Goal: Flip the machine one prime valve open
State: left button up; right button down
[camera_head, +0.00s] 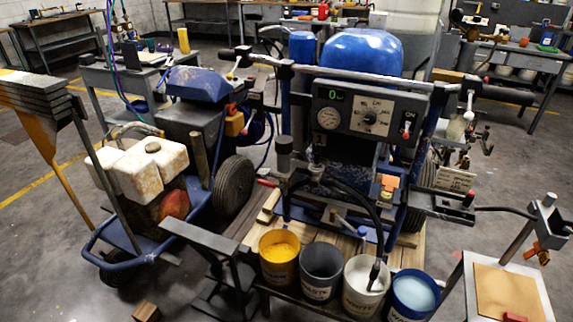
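Two line-striping machines show in the head view. The centre one has a blue tank (362,52) and a grey control panel (372,112) with a lit green display, a round gauge, a knob and a red-and-white switch (407,126). The left machine has a blue hood (198,84) and a dirty white tank (140,168). An orange part (389,183) sits low on the centre machine, and a red-tipped handle (267,183) lies at its left. I cannot tell which machine is number one or which part is the prime valve.
Buckets of yellow (279,262), grey (321,273), white (362,288) and blue (413,297) stand in front of the centre machine. A stand with a tan board (507,292) is at the right. A dark trestle (222,250) stands in front. Open floor (50,255) lies at the left.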

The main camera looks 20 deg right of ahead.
aim_at(267, 184)
jog(key=i+l+z, duration=0.2)
jog(key=i+z, duration=0.2)
jog(key=i+j+u, duration=0.15)
jog(key=j+u, duration=0.2)
jog(key=i+j+u, duration=0.3)
jog(key=k+j, duration=0.05)
jog(key=j, duration=0.05)
